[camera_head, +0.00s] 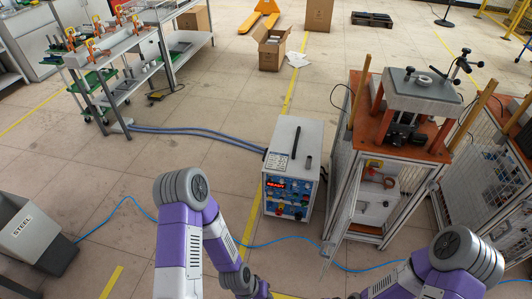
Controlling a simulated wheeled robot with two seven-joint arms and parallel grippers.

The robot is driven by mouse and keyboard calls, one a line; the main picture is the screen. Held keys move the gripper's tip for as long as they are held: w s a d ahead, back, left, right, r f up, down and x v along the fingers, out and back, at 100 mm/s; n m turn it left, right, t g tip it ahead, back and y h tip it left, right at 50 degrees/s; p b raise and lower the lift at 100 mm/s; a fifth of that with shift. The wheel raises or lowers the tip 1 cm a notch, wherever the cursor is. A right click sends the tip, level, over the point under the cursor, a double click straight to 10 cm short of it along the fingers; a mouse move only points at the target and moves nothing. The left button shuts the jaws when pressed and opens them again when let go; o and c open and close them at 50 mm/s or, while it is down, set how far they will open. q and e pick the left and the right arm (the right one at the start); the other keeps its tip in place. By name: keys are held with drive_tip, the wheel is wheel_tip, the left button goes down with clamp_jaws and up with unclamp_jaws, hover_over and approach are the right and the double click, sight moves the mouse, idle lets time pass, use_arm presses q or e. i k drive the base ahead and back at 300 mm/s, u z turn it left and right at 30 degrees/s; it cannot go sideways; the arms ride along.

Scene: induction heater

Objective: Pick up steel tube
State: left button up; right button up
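A slim dark bar (296,142) shows on top of the white heater cabinet (291,185) in the middle of the head view. A shorter dark piece (308,162) is beside it. I cannot tell whether either is the steel tube or a handle of the cabinet. A grey bin marked STEEL (22,229) stands at the lower left; its contents cannot be made out. My purple left and right arms show along the bottom edge, in front of the cabinet and apart from it. Neither gripper's fingers can be seen.
A press on an orange-topped frame (392,140) stands close right of the cabinet. A blue cable (275,239) crosses the floor. A tool cart (115,55) is at the upper left, an open carton (271,50) at the back. The floor left of the cabinet is mostly clear.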

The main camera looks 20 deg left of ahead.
sight(308, 161)
drive_tip(key=u, duration=0.4)
drive_tip(key=i, duration=0.8)
drive_tip(key=u, duration=0.4)
drive_tip(key=i, duration=1.1)
drive_tip(key=z, duration=0.25)
